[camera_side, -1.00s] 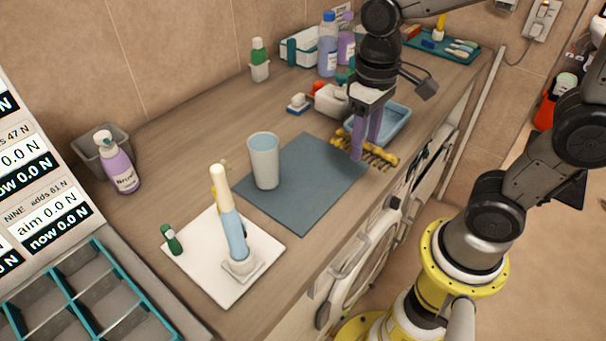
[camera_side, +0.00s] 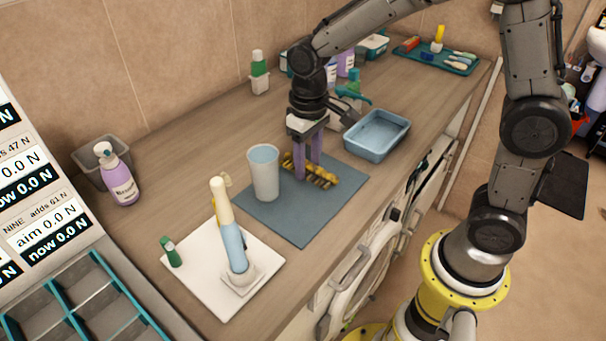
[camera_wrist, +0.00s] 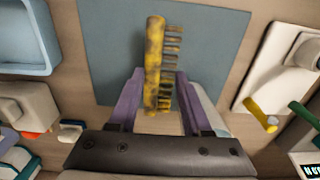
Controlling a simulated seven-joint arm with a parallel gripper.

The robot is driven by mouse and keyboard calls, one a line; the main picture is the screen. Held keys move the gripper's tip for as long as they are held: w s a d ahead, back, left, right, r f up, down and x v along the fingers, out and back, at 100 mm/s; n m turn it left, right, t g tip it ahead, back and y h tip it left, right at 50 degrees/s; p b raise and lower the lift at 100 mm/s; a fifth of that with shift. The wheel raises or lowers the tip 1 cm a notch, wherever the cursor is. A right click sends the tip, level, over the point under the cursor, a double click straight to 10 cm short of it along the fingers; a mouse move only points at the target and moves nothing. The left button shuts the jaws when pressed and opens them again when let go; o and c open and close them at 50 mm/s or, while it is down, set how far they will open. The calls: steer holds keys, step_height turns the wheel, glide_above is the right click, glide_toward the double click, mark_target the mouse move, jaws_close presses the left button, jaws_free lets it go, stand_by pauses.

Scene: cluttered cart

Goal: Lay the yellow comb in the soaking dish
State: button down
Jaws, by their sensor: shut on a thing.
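The yellow comb (camera_side: 309,172), with dark brown blotches, is gripped between the purple fingers of my gripper (camera_side: 308,176). It is over the blue-grey mat; I cannot tell whether it touches it. In the wrist view the comb (camera_wrist: 153,62) runs lengthwise between the fingertips (camera_wrist: 153,84), its teeth pointing right. The soaking dish (camera_side: 375,136), a blue rectangular tray, looks empty. It stands right of and behind the comb in the side view, and the dish (camera_wrist: 27,66) shows at the wrist view's upper left.
A tall pale cup (camera_side: 264,175) stands on the mat (camera_side: 300,222) just left of my gripper. A white board (camera_side: 205,288) holding a blue-and-cream upright item is at front left. Bottles and a teal tray (camera_side: 460,70) stand at the back. The mat's front part is clear.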

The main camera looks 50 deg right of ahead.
mark_target(303, 187)
steer(key=shift+w+f, duration=0.4)
steer(key=shift+f, duration=0.1)
steer(key=shift+w+a+f, duration=0.1)
steer(key=shift+w+f, duration=0.1)
steer(key=shift+f, duration=1.45)
steer(key=shift+f, duration=0.15)
steer(key=shift+c, duration=1.7)
jaws_free()
